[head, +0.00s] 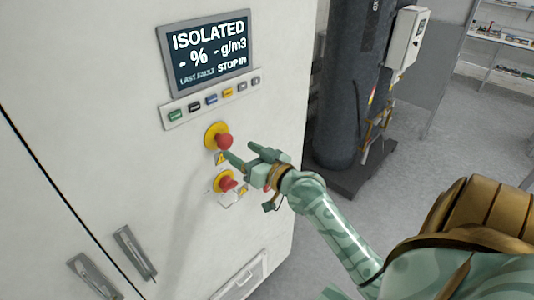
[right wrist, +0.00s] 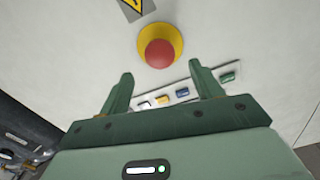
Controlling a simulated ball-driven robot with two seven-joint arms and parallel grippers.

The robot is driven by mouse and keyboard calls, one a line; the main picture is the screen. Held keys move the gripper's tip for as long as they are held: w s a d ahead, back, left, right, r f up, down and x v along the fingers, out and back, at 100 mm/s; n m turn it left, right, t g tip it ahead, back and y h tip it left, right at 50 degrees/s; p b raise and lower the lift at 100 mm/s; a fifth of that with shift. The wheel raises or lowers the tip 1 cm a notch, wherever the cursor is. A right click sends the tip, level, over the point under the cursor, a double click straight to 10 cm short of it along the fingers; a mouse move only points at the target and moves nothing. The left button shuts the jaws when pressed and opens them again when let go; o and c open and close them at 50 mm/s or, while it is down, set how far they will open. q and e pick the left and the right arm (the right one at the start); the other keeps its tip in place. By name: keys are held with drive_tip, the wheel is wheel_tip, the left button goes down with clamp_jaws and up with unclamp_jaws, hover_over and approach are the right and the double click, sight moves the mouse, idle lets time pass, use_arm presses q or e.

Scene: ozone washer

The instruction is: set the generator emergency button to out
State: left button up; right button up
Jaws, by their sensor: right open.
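The emergency button (head: 224,141) is a red mushroom head on a yellow collar, on the white cabinet front below the display. It also shows in the right wrist view (right wrist: 160,53), just beyond the fingertips and roughly between them. My right gripper (head: 243,151) is open and empty, right beside the button in the head view, apart from it as far as I can see. Its two green fingers (right wrist: 165,76) stand spread in the right wrist view. The display (head: 208,52) reads "ISOLATED" and "LAST FAULT STOP IN". My left gripper is not in view.
A red handle on a yellow plate (head: 225,181) sits below the button, close to my right gripper. A row of coloured push buttons (head: 212,98) lies above it. Cabinet door handles (head: 134,252) are at lower left. A dark tank (head: 347,90) stands behind; grey floor (head: 440,130) is open at right.

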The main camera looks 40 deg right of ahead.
drive_tip(key=s+b, duration=0.1)
drive_tip(key=s, duration=0.8)
drive_tip(key=shift+s+d+b, duration=0.25)
drive_tip(key=shift+d+b, duration=0.05)
drive_tip(key=shift+d, duration=0.05)
